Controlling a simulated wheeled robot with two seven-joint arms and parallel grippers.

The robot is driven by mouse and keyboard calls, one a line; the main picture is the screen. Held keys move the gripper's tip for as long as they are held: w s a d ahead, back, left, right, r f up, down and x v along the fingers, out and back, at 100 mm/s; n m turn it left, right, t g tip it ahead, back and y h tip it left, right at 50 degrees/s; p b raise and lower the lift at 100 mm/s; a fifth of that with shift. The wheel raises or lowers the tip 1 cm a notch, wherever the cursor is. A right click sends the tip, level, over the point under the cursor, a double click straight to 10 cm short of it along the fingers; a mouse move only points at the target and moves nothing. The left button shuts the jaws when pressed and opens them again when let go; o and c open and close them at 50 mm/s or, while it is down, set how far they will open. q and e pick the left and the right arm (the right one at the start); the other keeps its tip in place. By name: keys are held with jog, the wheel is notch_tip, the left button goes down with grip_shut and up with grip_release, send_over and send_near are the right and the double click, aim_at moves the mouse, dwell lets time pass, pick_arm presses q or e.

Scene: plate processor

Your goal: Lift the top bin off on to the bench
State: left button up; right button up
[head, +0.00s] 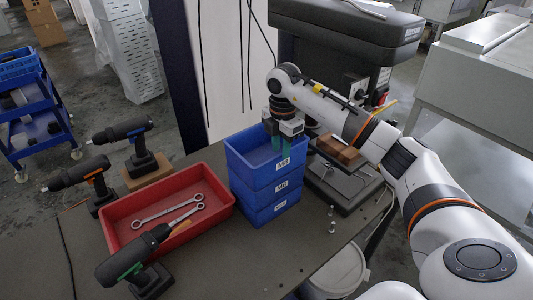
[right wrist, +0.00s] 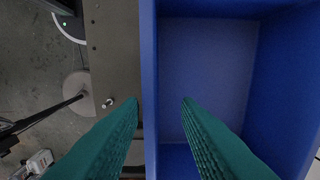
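A stack of three blue bins stands on the dark bench (head: 225,262). The top bin (head: 256,174) is empty inside as far as I see and has a white label on its front. The middle bin (head: 262,195) and bottom bin (head: 265,213) sit squarely under it. My right gripper (head: 281,143) points down at the top bin's rim. In the right wrist view its green fingers (right wrist: 160,108) are apart, one on each side of the top bin's wall (right wrist: 149,80), with gaps between fingers and wall. My left gripper is not in view.
A red tray (head: 120,214) with wrenches lies left of the stack. Drills (head: 140,265) stand around it. A machine base with a brown block (head: 340,150) is close on the right. Small bolts (head: 331,222) stand near the bench's right edge. Bare bench lies in front of the bins.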

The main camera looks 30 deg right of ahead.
jog(key=p, duration=0.2)
send_over(282, 175)
notch_tip(282, 175, down, 4)
jog(key=shift+w+f, duration=0.1)
jog(key=shift+f, duration=0.1)
jog(key=shift+d+f, duration=0.1)
jog(key=shift+f, duration=0.25)
jog(key=shift+r, duration=0.1)
grip_shut()
